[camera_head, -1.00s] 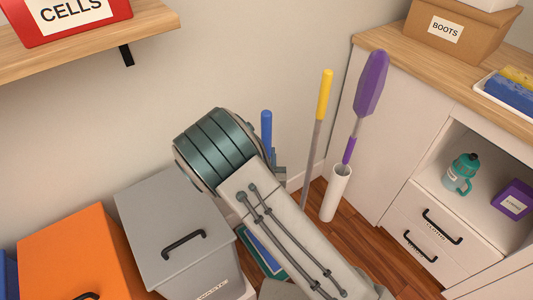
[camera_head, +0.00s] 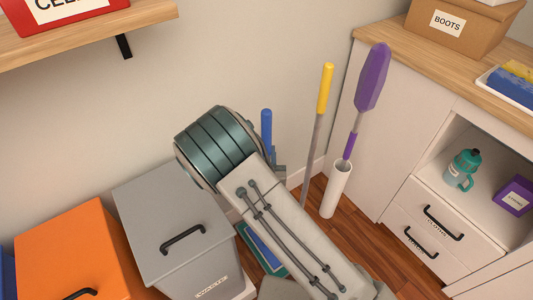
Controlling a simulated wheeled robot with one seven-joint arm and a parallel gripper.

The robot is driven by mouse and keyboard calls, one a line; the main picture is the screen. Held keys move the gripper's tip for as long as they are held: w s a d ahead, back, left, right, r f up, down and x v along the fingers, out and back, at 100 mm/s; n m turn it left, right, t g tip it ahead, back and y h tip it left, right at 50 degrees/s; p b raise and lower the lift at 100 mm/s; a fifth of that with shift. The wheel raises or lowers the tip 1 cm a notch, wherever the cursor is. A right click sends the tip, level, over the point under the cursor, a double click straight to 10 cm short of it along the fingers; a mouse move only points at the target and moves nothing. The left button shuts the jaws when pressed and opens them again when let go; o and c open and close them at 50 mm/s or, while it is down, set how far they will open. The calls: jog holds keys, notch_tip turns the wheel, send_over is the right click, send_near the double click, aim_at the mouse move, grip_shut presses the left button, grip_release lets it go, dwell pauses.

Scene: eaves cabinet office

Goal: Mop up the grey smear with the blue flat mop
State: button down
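A blue handle (camera_head: 266,126) stands upright behind my arm, near the wall. Below it, a flat blue piece with a teal edge (camera_head: 265,251) lies on the floor, mostly covered by my arm; I cannot tell whether it belongs to the blue flat mop. Part of my gripper (camera_head: 279,166) seems to show beside the blue handle, but its fingers are hidden behind my arm, so its opening and hold are unclear. No grey smear can be made out.
A grey lidded waste bin (camera_head: 170,220) and an orange bin (camera_head: 72,250) stand left of my arm. A yellow-handled pole (camera_head: 325,90) and a purple duster (camera_head: 372,80) in a white holder (camera_head: 336,190) stand right. A white cabinet (camera_head: 395,130) bounds the right; some wood floor (camera_head: 350,235) is clear.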

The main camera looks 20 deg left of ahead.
aim_at(267, 139)
jog(key=shift+f, duration=0.4)
dwell(1.0)
jog(key=shift+r, duration=0.1)
jog(key=shift+r+p, duration=2.85)
jog(key=shift+r, duration=0.6)
